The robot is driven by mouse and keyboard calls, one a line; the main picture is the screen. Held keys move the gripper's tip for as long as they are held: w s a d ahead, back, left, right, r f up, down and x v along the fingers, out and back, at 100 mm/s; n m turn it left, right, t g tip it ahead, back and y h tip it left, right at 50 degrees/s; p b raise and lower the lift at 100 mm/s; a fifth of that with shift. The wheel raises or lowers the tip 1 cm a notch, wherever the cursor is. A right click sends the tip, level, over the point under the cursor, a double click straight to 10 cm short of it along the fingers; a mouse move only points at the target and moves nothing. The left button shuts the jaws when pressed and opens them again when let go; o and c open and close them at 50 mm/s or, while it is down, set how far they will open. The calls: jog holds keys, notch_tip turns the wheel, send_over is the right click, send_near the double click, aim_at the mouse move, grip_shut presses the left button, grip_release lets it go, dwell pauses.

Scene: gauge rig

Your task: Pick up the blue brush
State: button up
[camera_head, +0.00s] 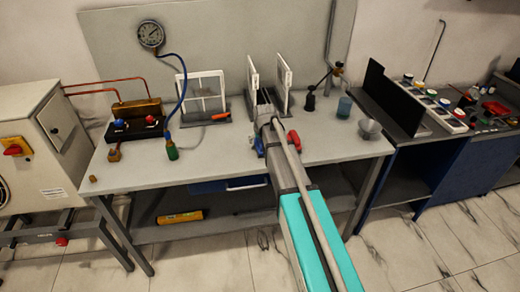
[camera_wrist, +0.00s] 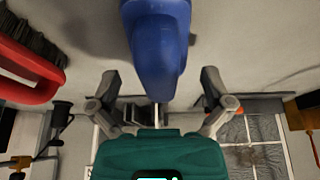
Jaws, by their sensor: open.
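The blue brush (camera_wrist: 158,45) fills the upper middle of the wrist view, its rounded blue end pointing down between my fingers. Its upper part is cut off by the frame edge. In the head view, a blue piece of it (camera_head: 259,147) shows beside my arm on the bench. My gripper (camera_wrist: 160,88) is open, with one finger on each side of the blue end and visible gaps on both sides. Whether the brush is fully between the finger pads in depth, I cannot tell. In the head view my arm hides most of this spot.
A red brush (camera_wrist: 35,65) with dark bristles lies close on the left in the wrist view; it also shows right of my arm in the head view (camera_head: 293,140). White frames (camera_head: 205,92) stand behind on the bench (camera_head: 225,160). A metal bowl (camera_head: 369,127) stands right.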

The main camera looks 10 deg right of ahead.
jog(key=shift+b+x, duration=0.45)
jog(key=shift+x, duration=0.35)
jog(key=c, duration=1.1)
jog(key=shift+r, duration=0.25)
jog(key=shift+c, duration=0.2)
notch_tip(320, 180, up, 2)
jog(key=p, duration=0.2)
jog(key=shift+p, duration=0.3)
jog(key=s+d+r+p, duration=0.9)
jog(key=s+r+p, duration=0.1)
jog(key=shift+s+d+r, duration=0.15)
jog(key=shift+s+r, duration=0.1)
jog(key=shift+r, duration=0.05)
